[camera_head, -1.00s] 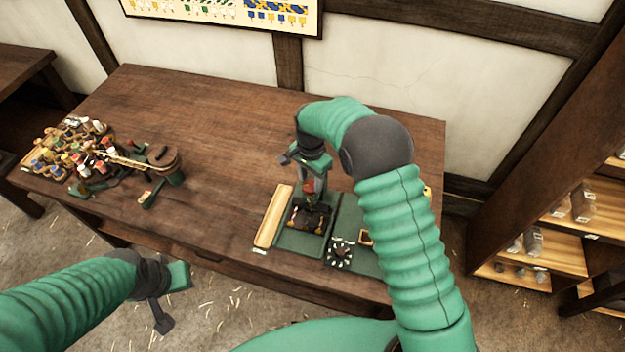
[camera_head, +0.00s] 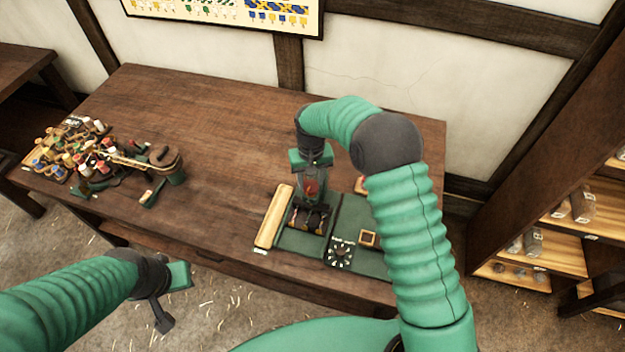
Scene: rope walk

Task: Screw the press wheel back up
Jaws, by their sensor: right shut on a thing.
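The small press (camera_head: 309,216) stands on the green mat near the front right of the table. Its wheel shows as a small red part (camera_head: 311,187) at the top of the press. My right gripper (camera_head: 311,180) reaches down over the press from above and is shut on the red wheel, with its fingers partly hiding it. My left gripper (camera_head: 170,298) is off the table's front edge at the lower left, away from the press.
A wooden bar (camera_head: 274,217) lies left of the press. A black dial (camera_head: 340,253) and a small wooden frame (camera_head: 368,238) lie on the green mat (camera_head: 352,213) to the right. Spools (camera_head: 70,150) and a green-based tool (camera_head: 163,160) crowd the table's left. The table's middle is clear.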

